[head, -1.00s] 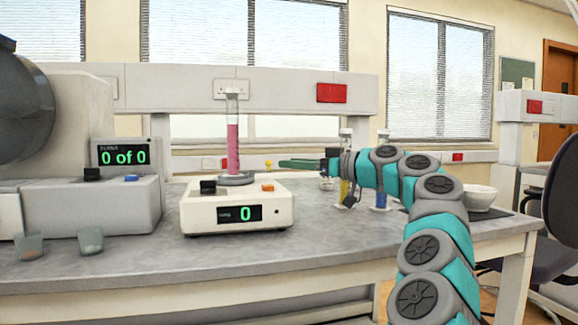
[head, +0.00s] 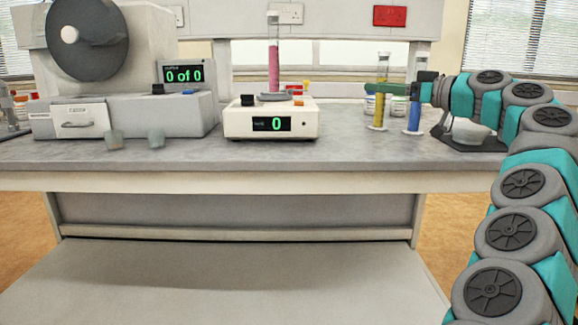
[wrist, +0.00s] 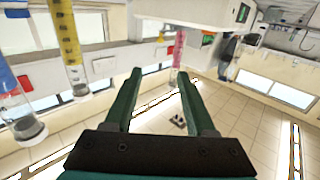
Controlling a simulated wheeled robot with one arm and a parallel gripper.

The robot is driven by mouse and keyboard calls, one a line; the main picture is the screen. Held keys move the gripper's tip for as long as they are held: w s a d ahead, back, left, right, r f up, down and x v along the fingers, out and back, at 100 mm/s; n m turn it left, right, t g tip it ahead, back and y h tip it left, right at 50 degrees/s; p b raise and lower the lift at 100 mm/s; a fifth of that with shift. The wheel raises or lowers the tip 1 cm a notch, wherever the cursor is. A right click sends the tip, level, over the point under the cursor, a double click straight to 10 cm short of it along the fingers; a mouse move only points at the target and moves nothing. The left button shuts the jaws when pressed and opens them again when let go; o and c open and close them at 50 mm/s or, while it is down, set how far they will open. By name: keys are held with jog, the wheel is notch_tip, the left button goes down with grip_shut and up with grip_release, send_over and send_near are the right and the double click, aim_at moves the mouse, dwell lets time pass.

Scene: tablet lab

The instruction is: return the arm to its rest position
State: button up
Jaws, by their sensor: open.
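My gripper (head: 367,88) is at the right in the head view, with its green fingers pointing left in front of the yellow-filled cylinder. In the wrist view the two fingers (wrist: 160,76) stand apart with nothing between them. My teal and grey arm (head: 520,150) is bent up along the right side of the head view. A pink-filled cylinder (head: 273,58) stands upright on a white scale (head: 240,123) that reads 0, left of my gripper and apart from it.
A yellow-filled cylinder (head: 377,112) and a blue-filled cylinder (head: 414,115) stand on the bench (head: 300,157) close to my gripper. A grey machine (head: 130,110) and two small cups stand at the left.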

jog(key=s+a+f+g+h, duration=0.1)
jog(key=s+a+f+g, duration=0.25)
jog(key=s+a, duration=0.45)
jog(key=s+a+f+g, duration=0.3)
jog(key=s+a+g, duration=0.15)
jog(key=a, duration=0.55)
jog(key=s+a+f+m+g+h, duration=0.1)
jog(key=s+a+f+h, duration=0.25)
jog(key=s+f, duration=0.5)
jog(key=s+d+f+m+g+h, duration=0.1)
jog(key=s+d+f+m+h, duration=0.1)
jog(key=s+d+f, duration=0.3)
jog(key=s+d+f+m+g+h, duration=0.2)
jog(key=s+d+f, duration=0.3)
jog(key=s+f, duration=0.9)
jog(key=s+d+f+m+g+h, duration=0.2)
jog(key=s+d+f+m+h, duration=0.2)
jog(key=s+f, duration=0.6)
jog(key=shift+d+f, duration=0.15)
jog(key=shift+d, duration=0.35)
jog(key=shift+o, duration=0.2)
jog(key=shift+h, duration=0.25)
